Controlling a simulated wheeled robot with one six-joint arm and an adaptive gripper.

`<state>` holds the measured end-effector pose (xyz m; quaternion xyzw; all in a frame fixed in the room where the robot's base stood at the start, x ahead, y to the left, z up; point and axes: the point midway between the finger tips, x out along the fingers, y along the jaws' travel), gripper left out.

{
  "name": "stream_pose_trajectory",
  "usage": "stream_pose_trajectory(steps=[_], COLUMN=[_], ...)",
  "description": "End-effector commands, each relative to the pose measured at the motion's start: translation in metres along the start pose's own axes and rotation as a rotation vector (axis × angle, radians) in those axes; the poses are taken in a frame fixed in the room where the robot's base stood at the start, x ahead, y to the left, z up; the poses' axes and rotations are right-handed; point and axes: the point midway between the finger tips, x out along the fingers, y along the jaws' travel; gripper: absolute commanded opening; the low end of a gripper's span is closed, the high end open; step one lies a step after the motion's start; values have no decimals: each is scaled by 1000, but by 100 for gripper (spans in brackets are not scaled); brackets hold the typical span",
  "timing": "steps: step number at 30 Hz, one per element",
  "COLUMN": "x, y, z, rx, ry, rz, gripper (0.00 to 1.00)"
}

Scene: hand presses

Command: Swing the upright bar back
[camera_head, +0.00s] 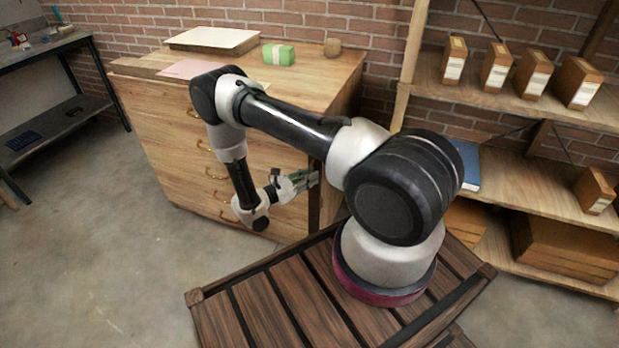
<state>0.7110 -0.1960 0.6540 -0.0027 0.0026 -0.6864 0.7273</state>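A dark, narrow upright bar (314,205) stands at the right front edge of the wooden drawer cabinet (165,150). My arm hides its upper part. My gripper (312,179) is low in front of the cabinet, pointing right, with its fingertips at or very near the bar. I cannot tell whether they touch it. The fingers are small and partly overlapped in this view, so their opening is unclear. Brass handles (217,174) show on the drawer fronts to the left of the gripper.
Shelves with boxes (535,74) stand at the right. A grey bench (50,42) is at the left. Floor in front is clear.

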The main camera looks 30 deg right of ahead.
Motion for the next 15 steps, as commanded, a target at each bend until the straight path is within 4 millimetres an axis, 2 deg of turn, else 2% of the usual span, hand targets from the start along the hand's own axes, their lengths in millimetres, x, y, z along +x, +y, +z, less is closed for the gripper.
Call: stream_pose_trajectory(steps=[5,15], x=[-25,-98], y=[1,1], z=[0,0], rx=[0,2], ry=[1,1], rz=[6,4], gripper=[17,17])
